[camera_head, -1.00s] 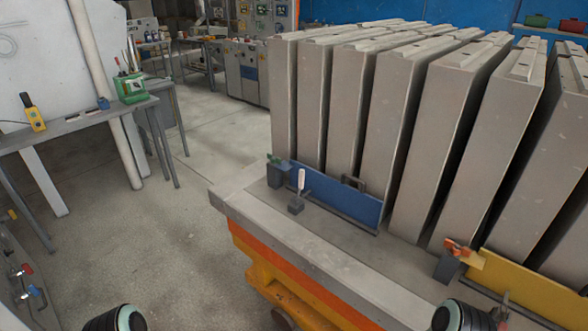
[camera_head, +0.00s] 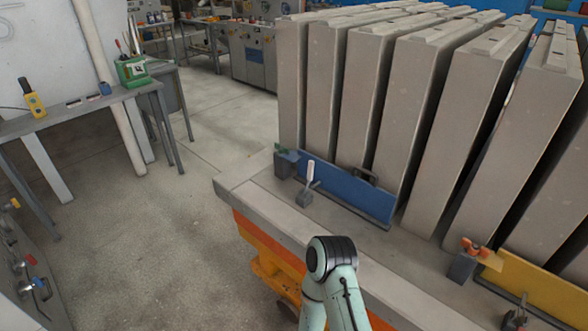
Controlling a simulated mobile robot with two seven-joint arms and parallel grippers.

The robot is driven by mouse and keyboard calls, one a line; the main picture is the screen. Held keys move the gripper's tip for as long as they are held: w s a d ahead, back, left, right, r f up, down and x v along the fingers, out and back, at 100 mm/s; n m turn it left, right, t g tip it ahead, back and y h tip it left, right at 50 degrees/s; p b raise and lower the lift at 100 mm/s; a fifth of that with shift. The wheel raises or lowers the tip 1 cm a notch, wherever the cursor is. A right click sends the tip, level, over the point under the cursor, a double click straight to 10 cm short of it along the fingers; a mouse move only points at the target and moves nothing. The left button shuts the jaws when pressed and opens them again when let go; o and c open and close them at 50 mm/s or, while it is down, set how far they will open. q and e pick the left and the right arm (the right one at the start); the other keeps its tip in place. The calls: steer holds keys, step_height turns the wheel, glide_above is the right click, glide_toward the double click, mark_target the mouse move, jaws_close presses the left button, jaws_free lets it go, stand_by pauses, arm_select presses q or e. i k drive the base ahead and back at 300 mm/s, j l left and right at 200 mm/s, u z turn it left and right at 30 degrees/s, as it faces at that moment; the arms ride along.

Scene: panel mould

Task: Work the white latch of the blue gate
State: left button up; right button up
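The blue gate (camera_head: 345,192) is a low blue panel standing along the near edge of the platform, in front of the grey slabs. The white latch (camera_head: 310,172) stands roughly upright, tilted slightly right, on a small dark block just in front of the gate's left part. A teal link of my arm with a black cap is at the bottom middle, in front of the platform and apart from the latch. I cannot tell which arm it is. Neither gripper shows.
Tall grey slabs (camera_head: 365,110) stand in a row behind the gate. A yellow gate (camera_head: 540,287) with an orange latch (camera_head: 474,248) is at the right. A dark block with a green top (camera_head: 287,160) is at the blue gate's left end.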

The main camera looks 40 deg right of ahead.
mark_target(310, 173)
steer(key=i+u, duration=0.15)
steer(key=i, duration=0.65)
steer(key=i+u, duration=0.2)
steer(key=i, duration=0.6)
steer(key=i+z, duration=0.35)
steer(key=i, duration=0.4)
steer(key=i+j+z, duration=0.1)
steer(key=i+z, duration=0.2)
steer(key=i, duration=0.5)
steer(key=i+z, duration=0.4)
steer(key=i, duration=0.35)
steer(key=i+j+z, duration=0.15)
steer(key=i+z, duration=0.25)
steer(key=i, duration=0.35)
steer(key=i+l+z, duration=0.1)
steer(key=i+z, duration=0.65)
steer(key=i+j+z, duration=0.2)
steer(key=i+z, duration=0.15)
steer(key=i, duration=0.2)
steer(key=i+z, duration=0.55)
steer(key=z, duration=0.25)
steer(key=i+j+z, duration=0.2)
steer(key=z, duration=0.25)
steer(key=i+z, duration=0.1)
steer(key=z, duration=2.75)
